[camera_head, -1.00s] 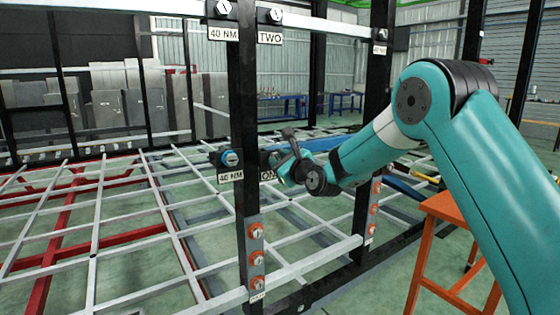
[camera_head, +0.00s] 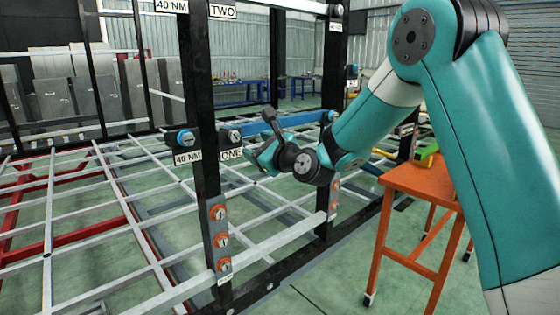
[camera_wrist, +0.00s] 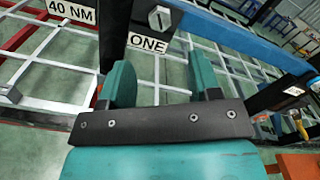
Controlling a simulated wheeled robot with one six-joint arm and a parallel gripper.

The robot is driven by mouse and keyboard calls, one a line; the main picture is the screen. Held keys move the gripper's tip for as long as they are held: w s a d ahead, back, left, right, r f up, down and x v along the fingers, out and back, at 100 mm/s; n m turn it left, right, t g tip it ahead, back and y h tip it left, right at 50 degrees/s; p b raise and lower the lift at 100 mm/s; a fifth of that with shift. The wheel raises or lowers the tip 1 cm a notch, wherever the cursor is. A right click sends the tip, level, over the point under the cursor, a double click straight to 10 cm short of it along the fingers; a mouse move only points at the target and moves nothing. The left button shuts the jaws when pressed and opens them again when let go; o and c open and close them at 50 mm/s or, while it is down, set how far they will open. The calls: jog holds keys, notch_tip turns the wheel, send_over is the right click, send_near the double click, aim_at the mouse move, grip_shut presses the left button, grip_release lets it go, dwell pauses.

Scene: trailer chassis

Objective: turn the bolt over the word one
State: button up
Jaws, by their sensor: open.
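My gripper (camera_head: 262,155) is just right of the label in the head view, partly turned away. In the wrist view its teal fingers (camera_wrist: 163,80) are apart with nothing between them. The bolt appears beyond the fingers, apart from them.
Orange-ringed bolts (camera_head: 220,240) run down the upright. A blue beam (camera_head: 300,118) extends right. An orange table (camera_head: 420,182) with a green tool (camera_head: 427,155) stands at right.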

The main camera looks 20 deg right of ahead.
jog(key=b+v, duration=0.2)
jog(key=v, duration=0.6)
jog(key=shift+s, duration=0.35)
jog(key=s+a+r+n+g+y+p, duration=0.25)
jog(key=s+a+n+g+p, duration=0.25)
jog(key=s+a+n+g, duration=0.8)
jog(key=s+d+n+g+h+p, duration=0.3)
jog(key=s+n+g+h+p, duration=0.1)
jog(key=s+n, duration=1.5)
jog(key=shift+f+n, duration=0.3)
jog(key=shift+n, duration=0.5)
